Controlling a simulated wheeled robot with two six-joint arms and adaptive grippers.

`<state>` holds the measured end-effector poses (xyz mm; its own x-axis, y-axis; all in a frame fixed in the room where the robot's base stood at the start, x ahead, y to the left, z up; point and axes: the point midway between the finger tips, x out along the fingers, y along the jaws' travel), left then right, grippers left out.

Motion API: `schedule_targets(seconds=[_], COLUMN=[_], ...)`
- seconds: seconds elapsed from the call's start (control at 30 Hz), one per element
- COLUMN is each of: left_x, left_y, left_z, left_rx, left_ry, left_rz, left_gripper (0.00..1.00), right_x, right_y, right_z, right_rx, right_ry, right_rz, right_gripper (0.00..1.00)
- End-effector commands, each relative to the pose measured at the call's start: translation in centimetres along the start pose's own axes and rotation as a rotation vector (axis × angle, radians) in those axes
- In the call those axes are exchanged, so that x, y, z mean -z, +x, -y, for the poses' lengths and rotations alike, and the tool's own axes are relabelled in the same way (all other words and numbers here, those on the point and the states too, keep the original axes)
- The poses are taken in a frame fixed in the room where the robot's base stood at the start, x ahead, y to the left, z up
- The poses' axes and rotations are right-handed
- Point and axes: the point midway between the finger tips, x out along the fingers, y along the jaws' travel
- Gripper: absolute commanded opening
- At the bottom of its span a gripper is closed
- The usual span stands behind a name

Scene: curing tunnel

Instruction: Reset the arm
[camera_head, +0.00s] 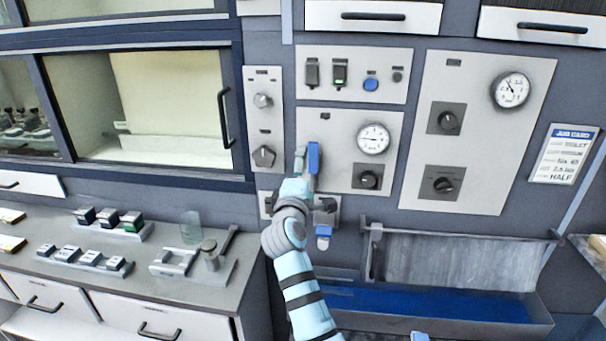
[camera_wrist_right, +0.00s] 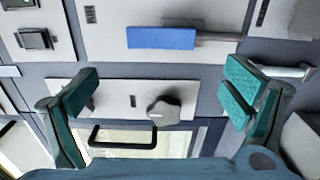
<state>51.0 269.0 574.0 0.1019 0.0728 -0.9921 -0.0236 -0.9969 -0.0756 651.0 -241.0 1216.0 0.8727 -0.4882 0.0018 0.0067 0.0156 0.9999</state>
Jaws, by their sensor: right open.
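My right arm reaches up from the bottom of the head view to the control panel. My right gripper (camera_head: 303,168) is in front of the panel, at a blue lever handle (camera_head: 314,157); the head view does not show whether they touch. In the wrist view the right gripper (camera_wrist_right: 162,92) is open, its two green-padded fingers wide apart with nothing between them. A blue handle (camera_wrist_right: 162,38) lies beyond the fingertips there, and a grey knob (camera_wrist_right: 163,111) shows between the fingers. My left gripper is not in view.
Gauges (camera_head: 373,138), switches and dark knobs cover the panels. A second blue handle (camera_head: 323,231) sits below my gripper. A trough (camera_head: 430,304) with a blue inside is at lower right. A grey counter (camera_head: 52,267) with small blocks and a glass (camera_head: 191,227) stands left.

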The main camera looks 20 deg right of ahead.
Motion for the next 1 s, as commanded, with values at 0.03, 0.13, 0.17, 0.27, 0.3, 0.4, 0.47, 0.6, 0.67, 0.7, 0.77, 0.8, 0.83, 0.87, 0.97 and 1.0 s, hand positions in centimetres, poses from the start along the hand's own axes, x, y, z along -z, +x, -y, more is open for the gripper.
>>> schedule_targets(seconds=[0.03,0.13,0.17,0.27,0.3,0.4,0.47,0.6,0.67,0.7,0.77,0.8,0.83,0.87,0.97,1.0], left_x=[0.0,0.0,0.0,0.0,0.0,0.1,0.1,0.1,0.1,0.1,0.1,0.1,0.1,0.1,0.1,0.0], left_y=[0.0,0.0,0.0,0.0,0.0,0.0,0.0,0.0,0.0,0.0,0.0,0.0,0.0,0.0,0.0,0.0], left_z=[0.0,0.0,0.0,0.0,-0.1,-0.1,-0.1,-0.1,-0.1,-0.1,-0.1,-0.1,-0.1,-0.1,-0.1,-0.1], left_rx=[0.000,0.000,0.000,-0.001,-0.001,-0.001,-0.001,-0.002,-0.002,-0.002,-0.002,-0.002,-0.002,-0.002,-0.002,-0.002], left_ry=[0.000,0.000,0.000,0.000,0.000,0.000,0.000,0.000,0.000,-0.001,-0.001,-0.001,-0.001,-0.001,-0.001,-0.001], left_rz=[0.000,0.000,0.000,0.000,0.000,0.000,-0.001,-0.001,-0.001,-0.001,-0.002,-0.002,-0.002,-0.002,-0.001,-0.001], left_gripper=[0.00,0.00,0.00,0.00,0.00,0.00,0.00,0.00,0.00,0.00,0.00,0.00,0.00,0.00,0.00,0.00], right_x=[0.0,0.0,0.0,0.0,0.0,-0.5,-1.6,-7.0,-9.8,-11.5,-13.5,-14.5,-15.2,-15.8,-17.5,-18.1], right_y=[0.0,0.0,0.0,0.0,0.0,-0.1,-0.6,-4.3,-7.4,-9.8,-13.3,-15.5,-17.1,-18.7,-23.6,-25.4], right_z=[0.0,0.0,0.0,0.0,0.0,1.1,3.2,12.9,17.8,20.6,23.9,25.6,26.7,27.6,29.9,30.5], right_rx=[0.000,0.000,0.000,0.000,0.000,0.021,0.064,0.268,0.386,0.461,0.564,0.624,0.666,0.707,0.828,0.872], right_ry=[0.000,0.000,0.000,0.000,0.000,0.020,0.065,0.286,0.413,0.490,0.584,0.638,0.671,0.702,0.783,0.807], right_rz=[0.000,0.000,0.000,0.000,0.000,0.006,0.019,0.092,0.139,0.172,0.218,0.245,0.266,0.285,0.345,0.367], right_gripper=[0.94,0.94,0.94,0.94,0.94,0.94,0.94,0.94,0.94,0.94,0.94,0.94,0.94,0.94,0.94,0.94])
